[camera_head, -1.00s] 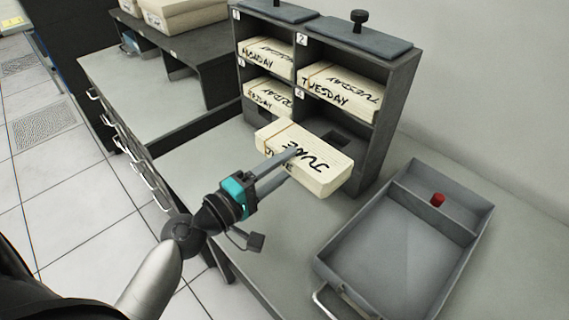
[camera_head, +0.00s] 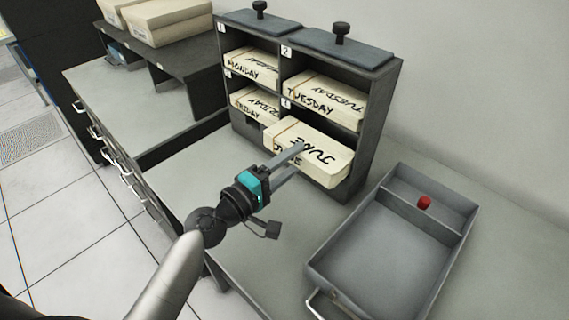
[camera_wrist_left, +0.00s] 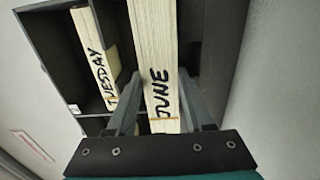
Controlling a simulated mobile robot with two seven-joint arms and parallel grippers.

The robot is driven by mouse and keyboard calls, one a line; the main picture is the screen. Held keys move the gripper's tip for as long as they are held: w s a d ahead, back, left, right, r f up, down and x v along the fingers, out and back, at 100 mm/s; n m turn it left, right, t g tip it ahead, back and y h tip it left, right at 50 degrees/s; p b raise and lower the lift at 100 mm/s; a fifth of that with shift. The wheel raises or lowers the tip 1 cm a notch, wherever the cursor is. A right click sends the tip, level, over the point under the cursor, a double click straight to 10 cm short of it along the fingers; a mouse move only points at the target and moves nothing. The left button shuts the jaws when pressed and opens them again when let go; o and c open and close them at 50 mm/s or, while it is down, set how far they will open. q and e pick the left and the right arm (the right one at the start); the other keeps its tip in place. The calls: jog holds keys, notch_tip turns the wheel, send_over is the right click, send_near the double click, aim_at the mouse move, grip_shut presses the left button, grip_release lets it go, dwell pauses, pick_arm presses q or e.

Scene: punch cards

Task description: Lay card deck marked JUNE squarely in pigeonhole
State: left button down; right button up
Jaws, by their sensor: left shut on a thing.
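The JUNE card deck (camera_head: 318,155) is a cream block with black lettering, partly inside the lower right pigeonhole of the dark rack (camera_head: 378,110). Its near end sticks out of the opening. My left gripper (camera_head: 297,160) is shut on the deck at its near end. In the left wrist view the JUNE deck (camera_wrist_left: 158,60) stands between the two fingers (camera_wrist_left: 162,112), with its far part inside the compartment. How far in it reaches is hidden. My right gripper is not in view.
Decks marked MONDAY (camera_head: 250,66), TUESDAY (camera_head: 325,97) and FRIDAY (camera_head: 255,101) fill the other pigeonholes. Boxes (camera_head: 170,22) stand at the back left.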

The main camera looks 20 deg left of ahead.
aim_at(312, 145)
pick_arm(q)
jog(key=shift+x, duration=3.1)
jog(key=shift+r, duration=0.15)
jog(key=shift+f+b, duration=0.3)
jog(key=shift+f, duration=0.1)
